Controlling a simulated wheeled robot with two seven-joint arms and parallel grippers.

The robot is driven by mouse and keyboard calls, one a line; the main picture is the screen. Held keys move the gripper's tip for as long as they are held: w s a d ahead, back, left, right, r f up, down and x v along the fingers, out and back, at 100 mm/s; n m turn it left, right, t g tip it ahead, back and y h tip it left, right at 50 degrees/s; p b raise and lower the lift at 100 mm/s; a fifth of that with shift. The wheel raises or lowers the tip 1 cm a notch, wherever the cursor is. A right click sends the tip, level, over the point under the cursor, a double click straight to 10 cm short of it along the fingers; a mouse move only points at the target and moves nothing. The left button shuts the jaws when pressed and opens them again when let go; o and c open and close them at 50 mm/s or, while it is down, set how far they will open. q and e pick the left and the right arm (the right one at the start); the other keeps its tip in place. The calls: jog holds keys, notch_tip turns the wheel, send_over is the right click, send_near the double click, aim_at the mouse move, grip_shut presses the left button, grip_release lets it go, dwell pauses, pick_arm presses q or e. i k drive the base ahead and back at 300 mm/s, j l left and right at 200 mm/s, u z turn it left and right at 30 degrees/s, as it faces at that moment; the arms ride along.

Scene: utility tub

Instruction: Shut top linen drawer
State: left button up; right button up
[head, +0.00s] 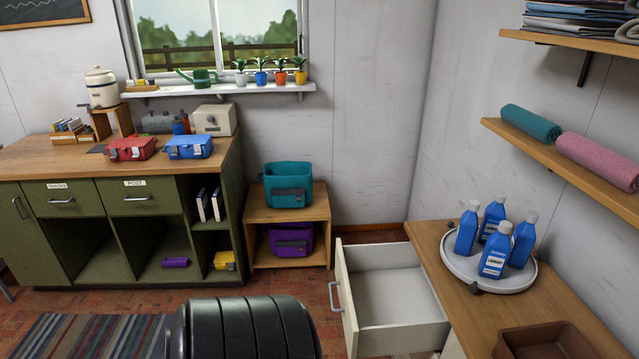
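A white drawer (345,303) is pulled well out to the left from under the wooden counter (437,250) at the right. Its front panel faces left and carries a grey metal handle (334,297). The part of its inside that shows is empty. I see no label on it, and its near lower part is cut off by the bottom of the frame. Neither of my grippers is in view, so nothing of mine touches the drawer or its handle in this picture.
A round white tray (462,268) with several blue bottles stands on the counter, near a brown bin (545,345). A low wooden shelf unit (318,213) stands behind the drawer. Bare floor (322,308) lies left of the handle. A striped rug (80,335) is further left.

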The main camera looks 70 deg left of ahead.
aim_at(389, 306)
jog(key=u, duration=1.75)
